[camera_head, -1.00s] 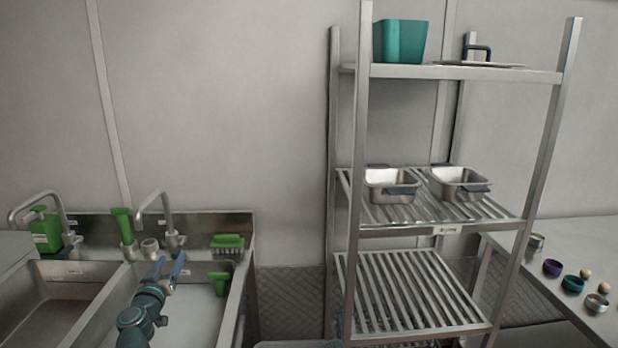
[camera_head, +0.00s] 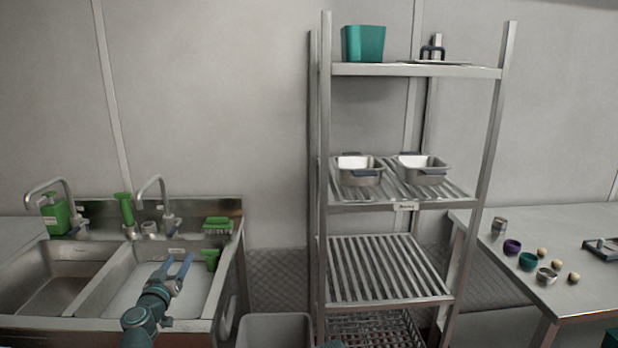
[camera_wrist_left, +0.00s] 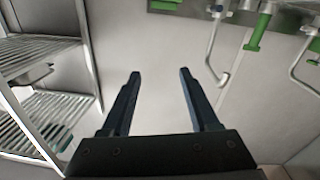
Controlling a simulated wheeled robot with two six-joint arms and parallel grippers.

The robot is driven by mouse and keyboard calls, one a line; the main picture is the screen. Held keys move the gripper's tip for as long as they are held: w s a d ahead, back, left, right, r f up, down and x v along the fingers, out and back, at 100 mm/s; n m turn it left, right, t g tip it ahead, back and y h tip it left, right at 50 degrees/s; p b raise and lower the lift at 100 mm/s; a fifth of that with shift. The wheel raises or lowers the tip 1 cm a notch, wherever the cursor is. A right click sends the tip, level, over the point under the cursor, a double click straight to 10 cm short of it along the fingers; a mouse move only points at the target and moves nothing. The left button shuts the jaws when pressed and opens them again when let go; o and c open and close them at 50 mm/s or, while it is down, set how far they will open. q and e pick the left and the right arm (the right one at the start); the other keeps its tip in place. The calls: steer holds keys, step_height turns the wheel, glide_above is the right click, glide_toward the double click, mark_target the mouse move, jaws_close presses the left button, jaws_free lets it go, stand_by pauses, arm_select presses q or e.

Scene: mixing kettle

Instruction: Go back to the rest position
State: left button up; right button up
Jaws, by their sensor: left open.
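My left gripper (camera_head: 176,268) is open and empty in the head view, over the right basin of the steel double sink (camera_head: 128,285). In the left wrist view its two dark blue fingers (camera_wrist_left: 160,85) stand apart with nothing between them. My right gripper is not in view.
A steel shelf rack (camera_head: 415,205) stands right of the sink, holding two metal pans (camera_head: 360,172) and a teal bin (camera_head: 363,43). A grey bin (camera_head: 275,330) is on the floor between. A side table (camera_head: 570,250) at right holds small cups. Two faucets (camera_head: 165,205) rise behind the sink.

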arm_select(q)
steer(key=s+d+f+m+g+h+b, duration=0.1)
steer(key=d+f+m+g+h, duration=0.15)
steer(key=d, duration=0.45)
steer(key=d+f+m+g+h+b, duration=0.1)
steer(key=d+f+m+h, duration=0.2)
steer(key=d, duration=0.5)
steer(key=s+d+f+m+g+h+b, duration=0.1)
steer(key=s+d+f+g+b, duration=0.1)
steer(key=s+d+f+g, duration=0.4)
steer(key=s+d+f+m+g+h+b, duration=0.15)
steer(key=s+d+f, duration=0.25)
steer(key=d+f, duration=0.5)
steer(key=s+f+n+g+y+b, duration=0.1)
steer(key=s+f+g+y+b, duration=0.1)
steer(key=s+f+g+y, duration=0.5)
steer(key=s+f+n+y+b, duration=0.15)
steer(key=s+f, duration=0.35)
steer(key=s, duration=0.6)
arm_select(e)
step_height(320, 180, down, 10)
arm_select(q)
step_height(320, 180, up, 19)
steer(key=p, duration=1.8)
steer(key=shift+a+y, duration=0.25)
steer(key=shift+y, duration=0.1)
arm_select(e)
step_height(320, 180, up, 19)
